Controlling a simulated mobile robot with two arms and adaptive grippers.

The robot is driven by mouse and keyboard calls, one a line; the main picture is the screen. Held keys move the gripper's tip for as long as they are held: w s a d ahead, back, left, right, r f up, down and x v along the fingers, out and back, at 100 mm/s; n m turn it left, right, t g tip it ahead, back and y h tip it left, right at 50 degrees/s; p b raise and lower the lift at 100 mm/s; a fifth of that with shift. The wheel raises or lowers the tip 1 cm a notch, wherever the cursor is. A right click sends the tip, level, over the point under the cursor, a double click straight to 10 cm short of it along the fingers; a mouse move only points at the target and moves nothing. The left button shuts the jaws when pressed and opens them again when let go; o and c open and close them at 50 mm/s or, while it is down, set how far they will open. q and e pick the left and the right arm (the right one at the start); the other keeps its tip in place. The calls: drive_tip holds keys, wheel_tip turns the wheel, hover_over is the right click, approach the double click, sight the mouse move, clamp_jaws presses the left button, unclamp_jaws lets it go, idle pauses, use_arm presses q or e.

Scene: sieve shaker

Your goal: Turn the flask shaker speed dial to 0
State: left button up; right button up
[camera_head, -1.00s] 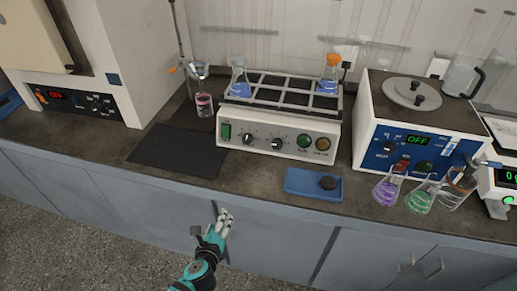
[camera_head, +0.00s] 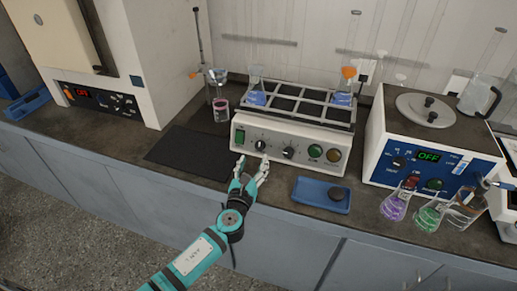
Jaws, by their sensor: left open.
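The flask shaker (camera_head: 275,132) is a white box on the bench with a dark rack on top. The rack holds flasks of blue liquid at its left (camera_head: 257,97) and right (camera_head: 343,95) ends. Its front panel has a left black dial (camera_head: 260,145) and a right black dial (camera_head: 288,153). Their labels are too small to read, so I cannot tell which sets speed. My left gripper (camera_head: 253,161) is open, with its fingers pointing up just below and in front of the left dial. I cannot tell whether it touches the panel. My right gripper is not in view.
A green switch (camera_head: 239,138), green button (camera_head: 315,151) and amber button (camera_head: 333,156) share the panel. A blue tray (camera_head: 308,196) lies in front, a black mat (camera_head: 185,152) to the left. Flasks (camera_head: 394,207) stand before a blue-fronted device (camera_head: 450,168) at right.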

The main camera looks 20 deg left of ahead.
sight(259, 147)
use_arm(q)
drive_tip(key=w, duration=0.6)
drive_tip(key=shift+w+a+b, duration=0.2)
drive_tip(key=shift+w+b, duration=0.1)
clamp_jaws()
